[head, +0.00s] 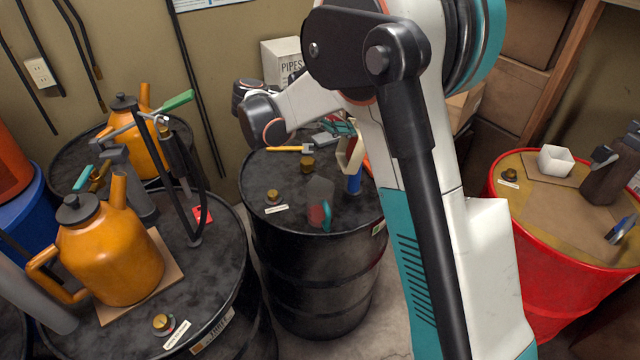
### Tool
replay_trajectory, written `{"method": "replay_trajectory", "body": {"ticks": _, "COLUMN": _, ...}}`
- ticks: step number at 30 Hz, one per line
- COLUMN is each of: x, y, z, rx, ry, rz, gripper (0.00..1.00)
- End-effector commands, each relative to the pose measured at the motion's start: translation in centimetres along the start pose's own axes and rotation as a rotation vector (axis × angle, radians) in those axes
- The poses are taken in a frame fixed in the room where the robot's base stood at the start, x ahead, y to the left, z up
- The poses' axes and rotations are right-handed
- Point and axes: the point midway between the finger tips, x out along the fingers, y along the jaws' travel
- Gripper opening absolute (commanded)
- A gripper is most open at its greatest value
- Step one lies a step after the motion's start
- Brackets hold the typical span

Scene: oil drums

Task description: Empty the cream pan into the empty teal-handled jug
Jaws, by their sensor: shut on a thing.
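The cream pan (350,152) is in the head view, steeply tilted at the right back of the middle black drum. My gripper (342,128), teal and dark, is small and partly hidden by my arm; it is shut on the pan. The teal-handled jug (318,195), grey with a teal handle, stands on the drum below and left of the pan. A red patch shows low on the jug.
A blue object (355,183) stands close right of the jug. Small brass pieces (307,165) and a yellow-handled tool (288,149) lie on the middle drum. An orange can (112,250) stands on the left drum. A white cup (556,161) is on the red drum (540,285).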

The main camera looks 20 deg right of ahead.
Motion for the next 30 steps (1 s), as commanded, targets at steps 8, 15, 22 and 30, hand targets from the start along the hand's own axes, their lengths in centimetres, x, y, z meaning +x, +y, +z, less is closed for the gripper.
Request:
{"method": "replay_trajectory", "body": {"ticks": 8, "x": -0.4, "y": 1.9, "z": 0.1, "rx": 0.001, "ry": -0.002, "rz": -0.220, "gripper": 0.26}}
{"method": "replay_trajectory", "body": {"ticks": 15, "x": -0.5, "y": 2.3, "z": 0.1, "rx": 0.001, "ry": -0.003, "rz": -0.307, "gripper": 0.26}}
{"method": "replay_trajectory", "body": {"ticks": 22, "x": -0.8, "y": 3.7, "z": 0.1, "rx": 0.003, "ry": -0.004, "rz": -0.526, "gripper": 0.26}}
{"method": "replay_trajectory", "body": {"ticks": 30, "x": -0.9, "y": 4.1, "z": 0.1, "rx": 0.003, "ry": -0.003, "rz": -0.654, "gripper": 0.26}}
